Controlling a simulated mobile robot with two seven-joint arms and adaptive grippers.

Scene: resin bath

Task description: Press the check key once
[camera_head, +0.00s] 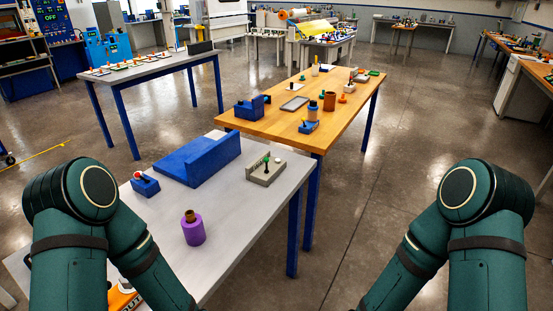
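No key in view is marked clearly enough for me to tell that it is the check key. On the near grey table (244,226), a small blue box (146,187) with a red and white top stands at the left. My two dark green arms show at the lower left and lower right, but both grippers are out of view below the frame. Nothing visible touches the box or block.
A purple cylinder (193,232) with a brown top stands on the grey table. An orange and white item (121,298) is partly hidden by my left arm. A wooden table (336,91) with several small items adjoins behind. The floor to the right is clear.

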